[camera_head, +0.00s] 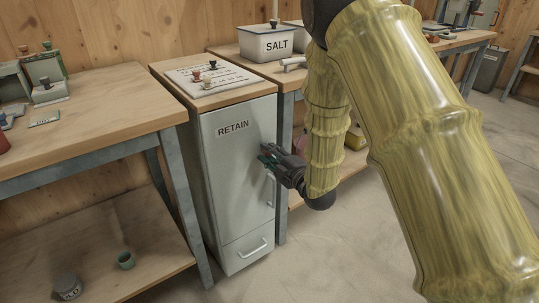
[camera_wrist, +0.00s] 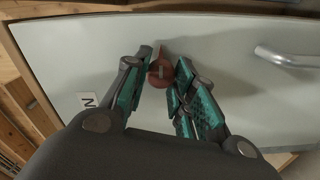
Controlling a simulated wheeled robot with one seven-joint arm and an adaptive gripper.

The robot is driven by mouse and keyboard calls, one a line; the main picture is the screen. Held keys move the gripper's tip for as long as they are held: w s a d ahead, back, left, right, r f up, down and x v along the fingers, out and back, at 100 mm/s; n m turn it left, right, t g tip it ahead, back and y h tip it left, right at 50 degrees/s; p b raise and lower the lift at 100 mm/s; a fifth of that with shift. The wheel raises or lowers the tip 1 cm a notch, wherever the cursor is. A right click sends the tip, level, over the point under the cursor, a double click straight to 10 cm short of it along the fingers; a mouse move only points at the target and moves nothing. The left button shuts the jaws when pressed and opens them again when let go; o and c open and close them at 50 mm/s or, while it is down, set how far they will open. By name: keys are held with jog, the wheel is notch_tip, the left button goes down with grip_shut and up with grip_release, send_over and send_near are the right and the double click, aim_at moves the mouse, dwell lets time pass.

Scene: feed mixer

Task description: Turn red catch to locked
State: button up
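The red catch (camera_wrist: 161,72) is on the pale grey door (camera_wrist: 225,90) of the cabinet marked RETAIN, which stands in the middle of the head view (camera_head: 222,160). The catch is a small red piece with a rounded body and a narrow tip. In the head view my gripper (camera_head: 268,160) is at the door's right side and hides the catch. I cannot read a locked or unlocked mark.
A metal handle (camera_wrist: 287,57) stands out from the door to the right in the wrist view. A drawer (camera_head: 246,247) is below the door. Workbenches flank the cabinet; a SALT box (camera_head: 266,44) stands on the right one. The floor (camera_head: 335,255) in front is clear.

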jog(key=o, duration=0.3)
jog(key=shift+o, duration=0.2)
jog(key=v, duration=1.2)
